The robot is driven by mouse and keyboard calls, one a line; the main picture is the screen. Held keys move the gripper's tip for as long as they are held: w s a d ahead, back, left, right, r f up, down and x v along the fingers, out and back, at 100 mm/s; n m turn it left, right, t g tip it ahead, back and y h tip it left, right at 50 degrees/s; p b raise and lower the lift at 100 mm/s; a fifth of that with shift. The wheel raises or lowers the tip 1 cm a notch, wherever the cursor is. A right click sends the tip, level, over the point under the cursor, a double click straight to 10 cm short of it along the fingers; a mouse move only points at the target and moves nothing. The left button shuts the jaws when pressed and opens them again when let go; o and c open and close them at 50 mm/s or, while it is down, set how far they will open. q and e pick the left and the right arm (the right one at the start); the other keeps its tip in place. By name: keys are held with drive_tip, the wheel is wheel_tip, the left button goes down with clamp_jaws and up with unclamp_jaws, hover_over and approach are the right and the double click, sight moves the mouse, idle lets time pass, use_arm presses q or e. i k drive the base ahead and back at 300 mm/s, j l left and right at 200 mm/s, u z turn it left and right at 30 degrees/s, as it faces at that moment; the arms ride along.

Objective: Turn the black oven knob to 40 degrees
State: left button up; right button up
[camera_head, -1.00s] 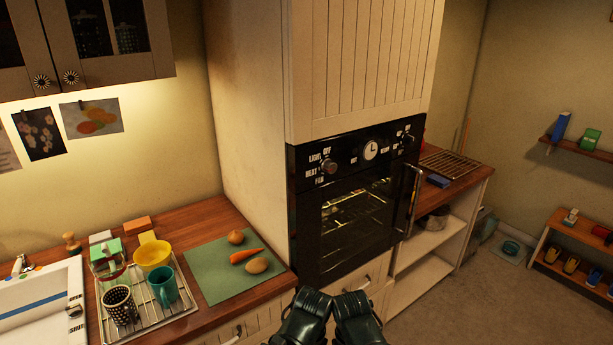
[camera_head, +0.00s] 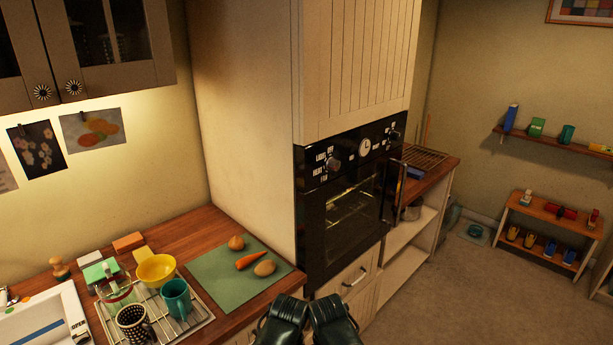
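The black built-in oven (camera_head: 343,203) stands in a tall cream cabinet right of the counter, seen at an angle. On its upper panel a dark knob (camera_head: 333,163) sits at the left, with white labels such as LIGHT, OFF, HEAT and FAN around it. A second knob (camera_head: 394,135) sits at the panel's right end, past a round clock (camera_head: 364,146). The knobs' exact angles are too small to read. Two dark parts of my arms show at the bottom centre, left (camera_head: 282,322) and right (camera_head: 332,322), well apart from the knobs. Their fingertips cannot be made out.
The wooden counter (camera_head: 205,222) at left holds a green mat (camera_head: 222,284) with vegetables and a wire rack (camera_head: 190,329) with cups and a yellow bowl. The oven's vertical handle (camera_head: 402,187) sticks out at right. The floor (camera_head: 445,290) at right is open.

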sight(395, 136)
drive_tip(key=i+l, duration=0.2)
drive_tip(key=l, duration=0.2)
drive_tip(key=i+l, duration=0.2)
drive_tip(key=l, duration=0.2)
drive_tip(key=i+l+z, duration=0.1)
drive_tip(key=l, duration=0.35)
drive_tip(key=i+l, duration=0.35)
drive_tip(key=i+l+z, duration=0.1)
drive_tip(key=l, duration=0.3)
drive_tip(key=i, duration=0.1)
